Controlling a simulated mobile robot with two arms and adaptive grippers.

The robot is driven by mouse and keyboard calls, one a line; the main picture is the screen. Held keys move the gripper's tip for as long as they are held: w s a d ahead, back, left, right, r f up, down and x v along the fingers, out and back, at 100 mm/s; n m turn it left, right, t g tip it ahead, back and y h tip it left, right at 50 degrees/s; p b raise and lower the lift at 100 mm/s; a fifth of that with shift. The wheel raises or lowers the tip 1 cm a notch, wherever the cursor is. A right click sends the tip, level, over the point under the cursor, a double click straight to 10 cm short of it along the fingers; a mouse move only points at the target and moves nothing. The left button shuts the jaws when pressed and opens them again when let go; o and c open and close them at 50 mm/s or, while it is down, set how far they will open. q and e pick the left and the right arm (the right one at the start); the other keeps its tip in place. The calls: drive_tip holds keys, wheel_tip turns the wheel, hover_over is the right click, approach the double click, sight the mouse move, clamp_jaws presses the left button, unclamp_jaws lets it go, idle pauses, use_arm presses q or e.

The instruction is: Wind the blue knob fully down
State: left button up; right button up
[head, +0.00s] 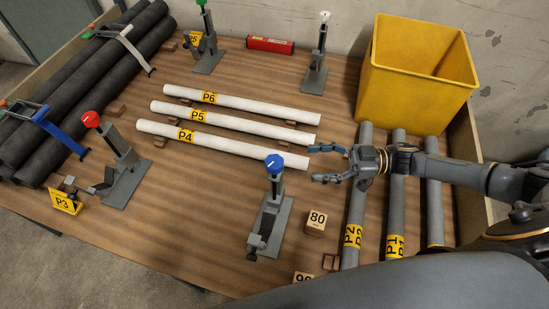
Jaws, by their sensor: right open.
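The blue knob (274,163) sits on top of an upright grey clamp stand (268,220) near the front middle of the table. A white mark shows on the knob's top. My right gripper (318,163) is open and empty, to the right of the blue knob, with its fingertips pointing left toward it. A gap shows between the fingertips and the knob. Nothing is held in the clamp as far as I can see. My left gripper is not in view.
Grey pipes (360,190) lie under my right arm. White pipes (240,102) lie behind the blue-knob stand. A small block marked 80 (316,223) stands right of it. Other stands carry a red knob (91,119), green knob and white knob (325,15). A yellow bin (415,85) stands back right.

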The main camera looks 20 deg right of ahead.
sight(274, 163)
drive_tip(key=p+x, duration=0.2)
drive_tip(key=x, duration=0.9)
drive_tip(key=shift+a, duration=0.15)
drive_tip(key=c, duration=1.2)
drive_tip(key=shift+o, duration=0.2)
drive_tip(key=shift+w+f+n+g+b, duration=0.1)
drive_tip(key=shift+n+g+b, duration=0.4)
drive_tip(key=shift+g+b, duration=0.2)
drive_tip(key=shift+g+y, duration=0.3)
drive_tip(key=shift+n, duration=0.3)
